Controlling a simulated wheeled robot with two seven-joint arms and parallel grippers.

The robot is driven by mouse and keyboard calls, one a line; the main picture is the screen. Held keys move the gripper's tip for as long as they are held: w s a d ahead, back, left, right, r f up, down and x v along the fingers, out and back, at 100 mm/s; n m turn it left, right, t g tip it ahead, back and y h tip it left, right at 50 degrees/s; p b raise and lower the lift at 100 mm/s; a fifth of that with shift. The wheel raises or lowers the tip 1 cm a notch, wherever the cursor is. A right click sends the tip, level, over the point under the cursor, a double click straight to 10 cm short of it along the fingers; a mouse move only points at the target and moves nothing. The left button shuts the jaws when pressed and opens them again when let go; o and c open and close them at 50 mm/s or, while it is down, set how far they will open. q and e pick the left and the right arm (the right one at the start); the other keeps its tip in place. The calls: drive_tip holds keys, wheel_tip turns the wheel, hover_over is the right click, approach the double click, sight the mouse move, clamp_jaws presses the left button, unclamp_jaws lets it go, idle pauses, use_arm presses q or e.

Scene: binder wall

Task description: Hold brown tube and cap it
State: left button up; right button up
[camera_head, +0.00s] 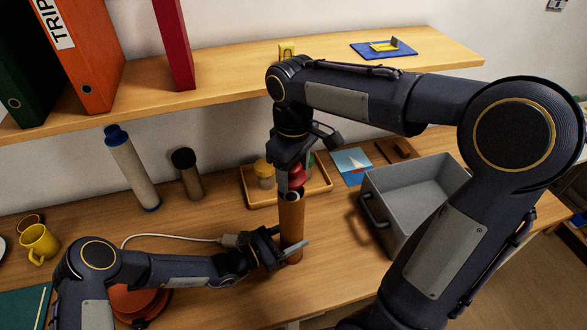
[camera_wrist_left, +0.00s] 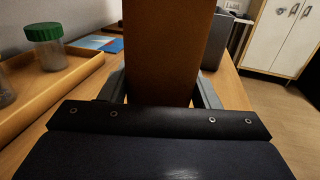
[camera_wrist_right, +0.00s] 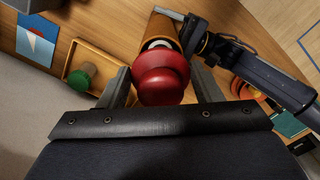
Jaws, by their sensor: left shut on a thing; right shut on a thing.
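The brown tube (camera_head: 291,228) stands about upright on the desk, its open top end facing up. My left gripper (camera_head: 284,250) is shut around its lower part; the tube also fills the middle of the left wrist view (camera_wrist_left: 165,50). My right gripper (camera_head: 297,172) is shut on a red cap (camera_wrist_right: 160,78) and holds it close over the tube's top. In the right wrist view part of the pale-ringed opening of the tube (camera_wrist_right: 163,30) shows past the cap, so the cap is not seated. Whether they touch I cannot tell.
A wooden tray (camera_head: 318,186) with a yellow-lidded jar (camera_head: 264,172) and a green-lidded jar (camera_wrist_left: 44,48) lies behind the tube. A grey crate (camera_head: 372,207) is at right. A blue-capped white tube (camera_head: 132,170) and black-capped tube (camera_head: 189,178) stand left. A shelf (camera_head: 230,87) hangs above.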

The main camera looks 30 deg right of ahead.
drive_tip(key=shift+f, duration=2.3)
idle(3.7)
drive_tip(key=o, duration=1)
drive_tip(key=shift+r, duration=0.1)
wheel_tip(320, 180, up, 12)
drive_tip(key=shift+f, duration=0.1)
use_arm(q)
drive_tip(key=o, duration=1)
drive_tip(key=shift+o, duration=0.2)
